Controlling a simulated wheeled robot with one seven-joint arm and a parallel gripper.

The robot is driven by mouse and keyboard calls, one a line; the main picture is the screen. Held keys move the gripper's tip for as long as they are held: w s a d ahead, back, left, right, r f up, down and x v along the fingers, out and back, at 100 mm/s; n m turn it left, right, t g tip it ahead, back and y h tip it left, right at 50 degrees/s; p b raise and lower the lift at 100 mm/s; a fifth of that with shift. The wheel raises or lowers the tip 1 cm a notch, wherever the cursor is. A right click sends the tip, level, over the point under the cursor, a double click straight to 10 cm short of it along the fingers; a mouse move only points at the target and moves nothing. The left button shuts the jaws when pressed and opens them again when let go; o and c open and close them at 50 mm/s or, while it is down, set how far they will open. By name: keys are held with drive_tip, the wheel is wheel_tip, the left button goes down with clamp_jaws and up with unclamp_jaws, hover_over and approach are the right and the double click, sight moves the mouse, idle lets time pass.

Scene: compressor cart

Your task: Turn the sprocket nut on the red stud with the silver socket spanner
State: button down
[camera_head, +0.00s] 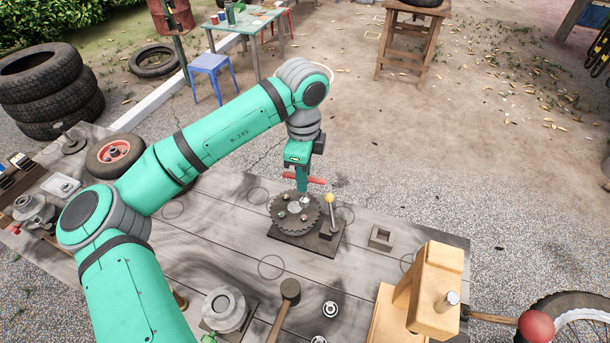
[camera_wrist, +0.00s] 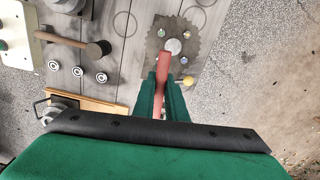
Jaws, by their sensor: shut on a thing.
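A dark toothed sprocket (camera_head: 285,218) lies on a plate on the bench and shows in the wrist view (camera_wrist: 192,38). Several nuts or studs with coloured tips stand on its face. My gripper (camera_head: 302,186) is above it with fingers pointing down, shut on the red handle of the socket spanner (camera_wrist: 163,72). The spanner's round silver head (camera_wrist: 173,46) is over one stud position on the sprocket. It covers what is under it, so I cannot tell that stud's colour or whether the socket is seated. No red stud is clearly visible.
A yellow-knobbed lever (camera_head: 329,198) stands close to the sprocket's right. A square block (camera_head: 381,238) sits farther right. A mallet (camera_head: 290,291), silver rings (camera_head: 331,309), a grey flanged part (camera_head: 225,306) and a yellow press (camera_head: 433,290) are nearer the front.

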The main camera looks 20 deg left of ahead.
sight(304, 198)
drive_tip(key=shift+a+f, duration=0.1)
drive_tip(key=shift+f, duration=2.55)
drive_tip(key=shift+f, duration=1.15)
drive_tip(key=c, duration=2.3)
unclamp_jaws()
drive_tip(key=shift+f, duration=0.1)
clamp_jaws()
drive_tip(key=shift+m, duration=1.1)
